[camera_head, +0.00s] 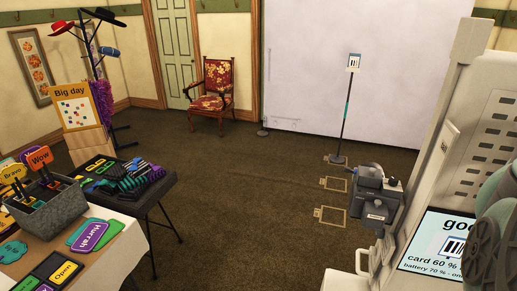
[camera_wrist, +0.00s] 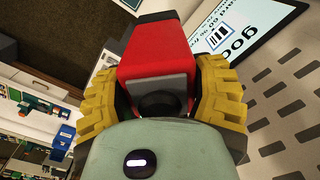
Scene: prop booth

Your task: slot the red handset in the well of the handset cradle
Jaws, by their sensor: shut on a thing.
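The red handset (camera_wrist: 157,48) is between the yellow finger pads of my gripper (camera_wrist: 162,95) in the wrist view. Both pads press on its sides, and a grey face on it points towards the wrist camera. I do not see the handset or the finger pads in the head view. A dark grey device (camera_head: 372,193) with a small pale label sits beside the white panelled unit in the head view; it may be the handset cradle, but its well cannot be made out.
A lit screen (camera_head: 440,245) is set in the white unit (camera_head: 487,125) at right. A thin stand (camera_head: 346,115) holds a sign behind the dark device. Prop tables (camera_head: 120,235) fill the left. The brown floor (camera_head: 245,190) between is mostly clear.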

